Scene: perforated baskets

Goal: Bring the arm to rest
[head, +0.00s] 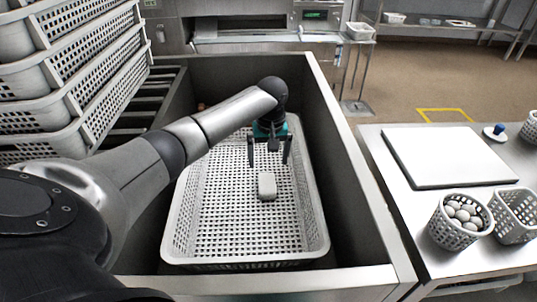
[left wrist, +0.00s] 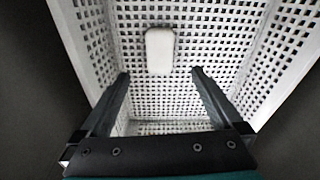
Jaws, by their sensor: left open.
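My left arm comes in from the left in the head view. My left gripper (head: 269,158) is open and points down over a large pale perforated basket (head: 180,215). A small pale block with rounded corners (head: 267,186) lies on the basket floor, just nearer than the gripper in the head view. In the left wrist view the block (left wrist: 160,51) lies beyond the open fingertips (left wrist: 160,75), with nothing between the fingers. My right gripper is not in view.
The basket stands in a deep grey bin (head: 345,190). Stacked perforated baskets (head: 85,75) rise at the left. On a table at the right are a white board (head: 448,156), a small basket of pale round items (head: 458,232) and another small basket (head: 514,217).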

